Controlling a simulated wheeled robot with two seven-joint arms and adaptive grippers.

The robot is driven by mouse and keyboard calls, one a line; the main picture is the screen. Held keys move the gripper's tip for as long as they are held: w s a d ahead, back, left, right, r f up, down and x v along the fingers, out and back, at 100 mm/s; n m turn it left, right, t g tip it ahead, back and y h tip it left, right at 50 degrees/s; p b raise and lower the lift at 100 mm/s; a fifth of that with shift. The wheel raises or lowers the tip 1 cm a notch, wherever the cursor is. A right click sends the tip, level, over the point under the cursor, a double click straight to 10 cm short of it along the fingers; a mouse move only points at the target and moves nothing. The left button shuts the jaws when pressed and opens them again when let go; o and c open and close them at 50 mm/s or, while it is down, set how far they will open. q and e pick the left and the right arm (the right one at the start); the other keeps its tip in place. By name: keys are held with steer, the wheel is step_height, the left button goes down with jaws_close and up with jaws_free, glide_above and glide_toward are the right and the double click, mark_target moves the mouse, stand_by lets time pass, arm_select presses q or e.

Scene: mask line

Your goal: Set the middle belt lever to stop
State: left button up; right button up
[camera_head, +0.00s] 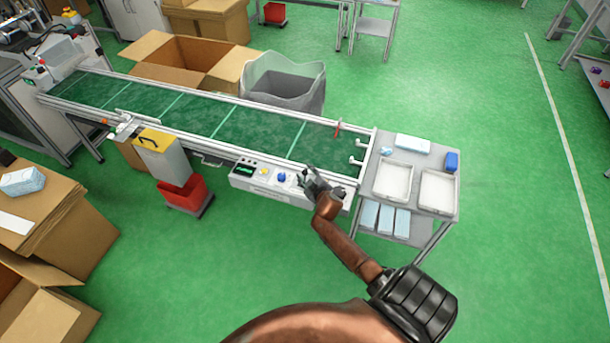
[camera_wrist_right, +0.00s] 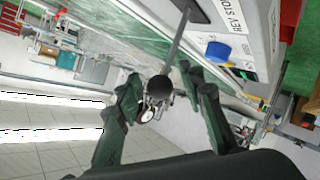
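The belt lever (camera_wrist_right: 160,87) shows in the right wrist view as a grey rod with a dark round knob, rising from a dark slot in a white panel. The label beside it reads "REV STOP"; the rest is cut off, and I cannot tell its exact setting. My right gripper (camera_head: 315,183) is at the right end of the control panel (camera_head: 262,182) in the head view. In the wrist view its green-grey fingers (camera_wrist_right: 165,100) are apart, with the knob between them and no clear contact. In the head view the gripper hides the lever. My left gripper is out of view.
The green conveyor belt (camera_head: 190,112) runs behind the panel. A blue button (camera_head: 281,177) sits left of my right gripper. A side table (camera_head: 385,150) with white trays stands right. A red bin (camera_head: 183,193) is lower left. The right floor is clear.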

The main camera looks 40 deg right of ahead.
steer(key=shift+r, duration=0.1)
steer(key=v, duration=1.2)
steer(key=shift+w, duration=0.1)
stand_by(0.3)
